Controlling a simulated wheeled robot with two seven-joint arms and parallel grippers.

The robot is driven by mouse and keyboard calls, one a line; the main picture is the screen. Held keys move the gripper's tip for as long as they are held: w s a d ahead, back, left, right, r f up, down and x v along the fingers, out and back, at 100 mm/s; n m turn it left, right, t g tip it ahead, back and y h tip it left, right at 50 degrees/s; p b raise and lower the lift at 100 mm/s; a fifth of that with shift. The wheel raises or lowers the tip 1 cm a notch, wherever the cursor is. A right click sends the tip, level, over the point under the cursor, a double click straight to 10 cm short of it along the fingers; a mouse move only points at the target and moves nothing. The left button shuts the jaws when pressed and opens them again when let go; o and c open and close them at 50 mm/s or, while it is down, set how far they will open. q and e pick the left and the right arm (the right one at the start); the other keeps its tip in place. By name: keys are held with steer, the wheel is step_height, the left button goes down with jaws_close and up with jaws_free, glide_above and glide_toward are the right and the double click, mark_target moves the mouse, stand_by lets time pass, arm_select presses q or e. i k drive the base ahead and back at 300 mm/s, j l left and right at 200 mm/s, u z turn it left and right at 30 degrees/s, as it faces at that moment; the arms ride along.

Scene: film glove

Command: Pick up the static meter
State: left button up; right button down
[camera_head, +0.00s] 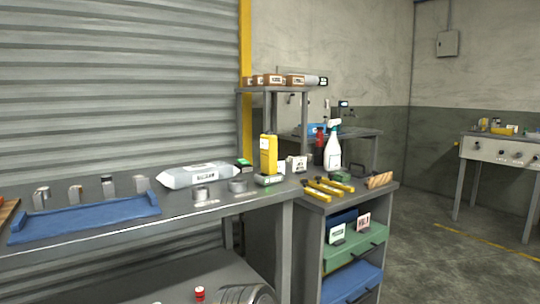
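The yellow upright device (268,153), which looks like the static meter, stands near the right end of the grey workbench (262,206). It has a light panel near its top and rests on a small grey-green base (268,180). Nothing touches it from above. Neither of my grippers shows in the head view.
A white plastic pack (198,175) and metal rings (201,193) lie left of the device. A blue tray (88,217) is further left. A spray bottle (333,147) and yellow-handled tools (325,188) occupy the cart at right. Open floor (440,262) lies beyond.

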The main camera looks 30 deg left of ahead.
mark_target(268, 141)
steer(key=i, duration=0.2)
steer(key=i+l+u, duration=0.15)
steer(key=i+u, duration=0.25)
steer(key=i+l+u, duration=0.4)
steer(key=i, duration=0.15)
